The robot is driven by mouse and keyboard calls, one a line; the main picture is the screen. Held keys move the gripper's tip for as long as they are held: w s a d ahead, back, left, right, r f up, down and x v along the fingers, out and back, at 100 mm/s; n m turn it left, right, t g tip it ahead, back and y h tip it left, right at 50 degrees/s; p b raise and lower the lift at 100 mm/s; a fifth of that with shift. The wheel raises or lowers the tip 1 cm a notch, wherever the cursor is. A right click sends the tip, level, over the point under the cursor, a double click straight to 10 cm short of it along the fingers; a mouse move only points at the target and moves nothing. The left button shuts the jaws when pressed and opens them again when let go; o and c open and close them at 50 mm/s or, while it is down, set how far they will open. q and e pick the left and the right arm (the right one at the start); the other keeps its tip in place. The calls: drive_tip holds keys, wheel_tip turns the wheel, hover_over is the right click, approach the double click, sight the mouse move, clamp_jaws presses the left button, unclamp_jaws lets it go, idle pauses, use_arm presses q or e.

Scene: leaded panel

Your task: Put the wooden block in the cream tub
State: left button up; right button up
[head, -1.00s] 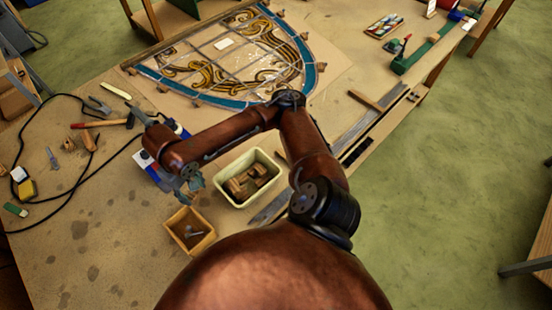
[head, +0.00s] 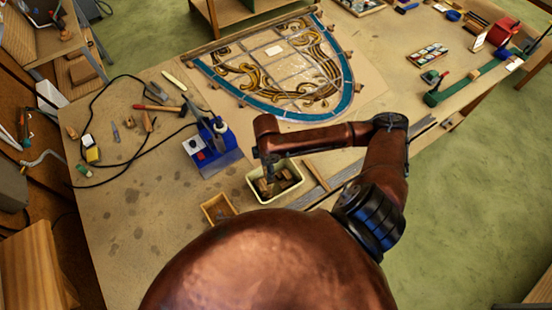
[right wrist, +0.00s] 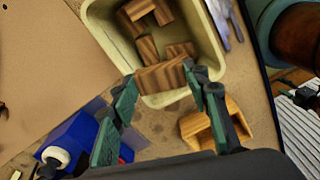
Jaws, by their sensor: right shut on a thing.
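The wooden block (right wrist: 161,77) is striped brown and sits between the fingertips of my right gripper (right wrist: 163,80), which is shut on it. The cream tub (right wrist: 207,66) is behind and below the block in the right wrist view, with several similar brown blocks inside. The held block overlaps the tub's near rim in that view; its height above the rim is hard to tell. In the head view my right gripper (head: 267,172) is over the left part of the cream tub (head: 294,187), and the held block is hard to make out. My left gripper is not in view.
A small wooden box (head: 209,213) stands left of and nearer than the tub. A blue device (head: 222,135) is left of the tub. The leaded panel (head: 345,104) lies beyond it. Tools and a black cable lie at left.

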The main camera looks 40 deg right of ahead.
drive_tip(key=f+n+b, duration=0.1)
drive_tip(key=f+b, duration=0.1)
drive_tip(key=s+d+f+n+b, duration=0.1)
drive_tip(key=f+b, duration=0.1)
drive_tip(key=d+f+n+b, duration=0.1)
drive_tip(key=f+b, duration=0.1)
drive_tip(key=f, duration=0.1)
drive_tip(key=shift+s+d+b, duration=0.15)
drive_tip(key=shift+s+b, duration=0.15)
drive_tip(key=shift+s, duration=0.05)
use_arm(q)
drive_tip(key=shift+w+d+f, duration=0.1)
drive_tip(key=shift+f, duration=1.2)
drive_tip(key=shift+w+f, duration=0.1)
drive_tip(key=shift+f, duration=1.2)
use_arm(e)
drive_tip(key=shift+f, duration=0.7)
drive_tip(key=o, duration=1)
